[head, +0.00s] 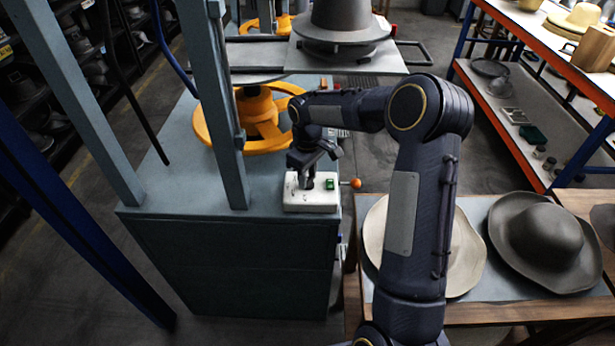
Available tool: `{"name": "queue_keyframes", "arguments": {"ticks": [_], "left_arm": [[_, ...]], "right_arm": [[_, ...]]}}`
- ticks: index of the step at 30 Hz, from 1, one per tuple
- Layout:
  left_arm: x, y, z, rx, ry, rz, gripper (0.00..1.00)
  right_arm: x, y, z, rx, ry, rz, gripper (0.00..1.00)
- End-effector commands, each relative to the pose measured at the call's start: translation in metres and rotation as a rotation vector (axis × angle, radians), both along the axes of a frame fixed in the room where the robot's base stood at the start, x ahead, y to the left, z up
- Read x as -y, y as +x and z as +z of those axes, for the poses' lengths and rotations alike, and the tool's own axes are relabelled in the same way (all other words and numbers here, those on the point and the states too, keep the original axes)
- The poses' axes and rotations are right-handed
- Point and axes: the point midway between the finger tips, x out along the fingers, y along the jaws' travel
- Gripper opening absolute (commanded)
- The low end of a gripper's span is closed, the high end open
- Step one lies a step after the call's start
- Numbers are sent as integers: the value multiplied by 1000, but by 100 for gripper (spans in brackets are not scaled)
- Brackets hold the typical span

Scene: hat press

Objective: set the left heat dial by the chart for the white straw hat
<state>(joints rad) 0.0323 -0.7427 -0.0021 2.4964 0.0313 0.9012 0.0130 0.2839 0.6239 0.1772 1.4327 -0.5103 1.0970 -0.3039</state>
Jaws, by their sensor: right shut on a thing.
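My right arm reaches across the middle of the head view, and its gripper (307,180) points down at a white control box (312,207) on the front edge of the press base. The gripper is shut on the left heat dial, a small dark knob that the fingers mostly hide. I cannot read its setting. A green-lit switch (330,184) sits just right of the fingers on the box. A pale cream hat (466,262), apparently the white straw hat, lies on the side table, partly hidden behind my forearm. No chart can be made out. My left gripper is not in view.
The press has blue-grey posts (217,100), a yellow handwheel (203,133) and a grey hat form (345,20) above. An orange-tipped lever (356,183) sticks out right of the box. A dark grey hat (545,243) lies on the side table. An orange-edged shelf (540,60) stands at right.

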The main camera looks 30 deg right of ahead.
Motion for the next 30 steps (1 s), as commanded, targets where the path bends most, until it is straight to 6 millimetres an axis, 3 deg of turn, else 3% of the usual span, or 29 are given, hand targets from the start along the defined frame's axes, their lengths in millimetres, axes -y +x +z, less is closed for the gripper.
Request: {"name": "queue_keyframes", "arguments": {"ticks": [12, 29, 30], "left_arm": [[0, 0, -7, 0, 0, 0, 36], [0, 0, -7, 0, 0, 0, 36], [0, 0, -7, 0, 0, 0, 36]], "right_arm": [[1, 1, 0, 2, 0, -215, 8], [1, 1, 1, 2, 0, -252, 8], [1, 1, 1, 2, 0, -252, 32]]}}
